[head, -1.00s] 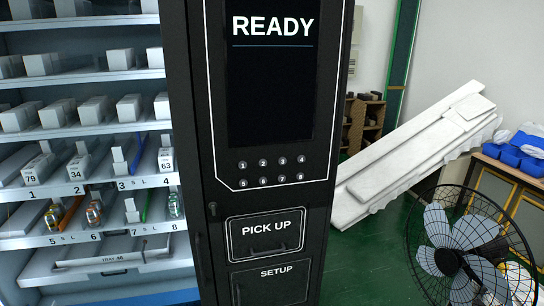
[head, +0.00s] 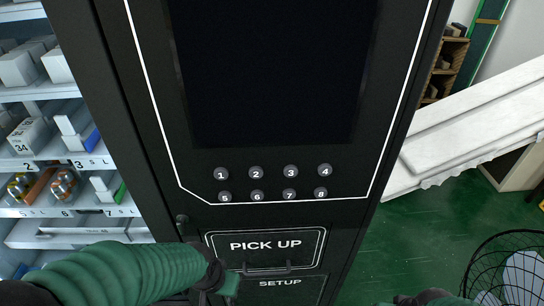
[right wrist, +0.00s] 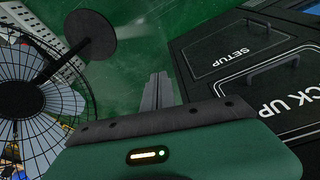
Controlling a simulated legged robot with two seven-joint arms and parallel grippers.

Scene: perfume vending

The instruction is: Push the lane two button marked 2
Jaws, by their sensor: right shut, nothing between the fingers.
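The lane two button marked 2 (head: 255,172) is a small round dark button with a white numeral. It is second from the left in the upper of two button rows on the black vending machine front. It is uncovered, and nothing touches it. My right gripper (right wrist: 157,90) is shut and empty in the right wrist view, its grey fingers over green floor beside the machine. The buttons do not show there. My left arm, in a ribbed green sleeve (head: 125,270), crosses the lower left of the head view; its fingers do not show.
Buttons 1 (head: 221,174) and 3 (head: 291,172) flank button 2, with button 6 (head: 257,196) below. A dark screen (head: 275,75) is above, and the PICK UP door (head: 268,262) below. A caged fan (right wrist: 40,95) stands nearby. Product shelves (head: 55,160) are at left.

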